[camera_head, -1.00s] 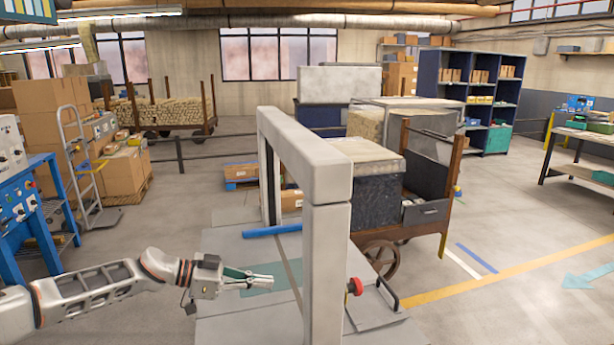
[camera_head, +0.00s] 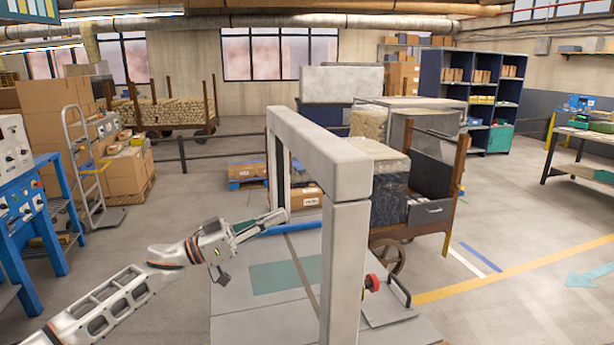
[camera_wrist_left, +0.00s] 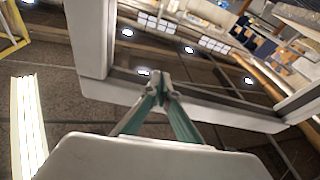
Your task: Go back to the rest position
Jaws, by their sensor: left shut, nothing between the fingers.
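My left gripper (camera_head: 276,217) reaches in from the left in the head view. It is shut and empty, in front of the left side of a pale grey frame (camera_head: 345,250) that stands on a grey table. In the left wrist view the two green-sided fingers (camera_wrist_left: 160,86) meet at their tips, with nothing between them. The pale frame (camera_wrist_left: 90,40) shows beyond them there. My right gripper is not in view.
The grey table (camera_head: 265,325) bears a green mat (camera_head: 275,278), a blue bar (camera_head: 290,229) and a red knob (camera_head: 372,283). A blue machine (camera_head: 25,215) stands at the left. A loaded wooden cart (camera_head: 425,210) stands behind the frame. Open floor lies at the right.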

